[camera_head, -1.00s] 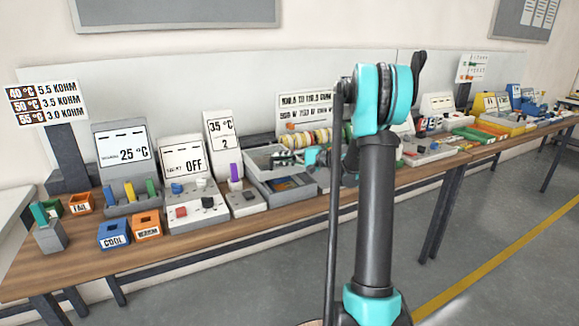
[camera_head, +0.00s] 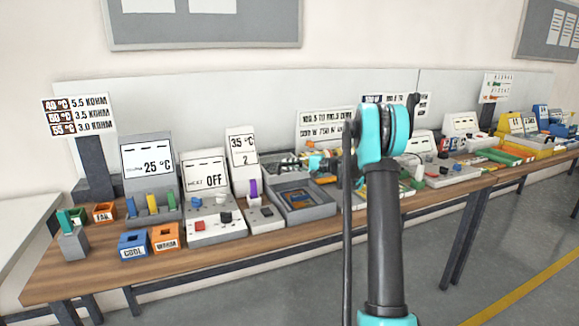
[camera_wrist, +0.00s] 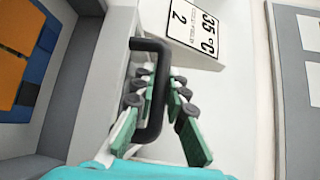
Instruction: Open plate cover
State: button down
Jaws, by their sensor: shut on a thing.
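The plate cover (camera_wrist: 100,75) shows in the wrist view as a grey panel with a black bar handle (camera_wrist: 163,57). My gripper (camera_wrist: 150,88) is shut on this handle, with its green-padded fingers on both sides of it. In the head view my gripper (camera_head: 292,163) is at the back of the grey box (camera_head: 309,213). The box interior is exposed, with blue and orange plates (camera_head: 299,196) inside; they also show in the wrist view (camera_wrist: 15,50). The cover stands raised at the back, mostly hidden by my gripper and arm.
A 35 °C display (camera_head: 242,150) stands left of the box, close to my gripper in the wrist view (camera_wrist: 197,30). An OFF panel (camera_head: 205,178) and blue (camera_head: 133,245) and orange (camera_head: 166,239) bins are further left. A white backboard (camera_head: 210,95) runs behind.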

jog(key=c, duration=1.5)
grip_release()
jog(key=shift+c, duration=0.2)
jog(key=v, duration=1.2)
jog(key=shift+s, duration=0.1)
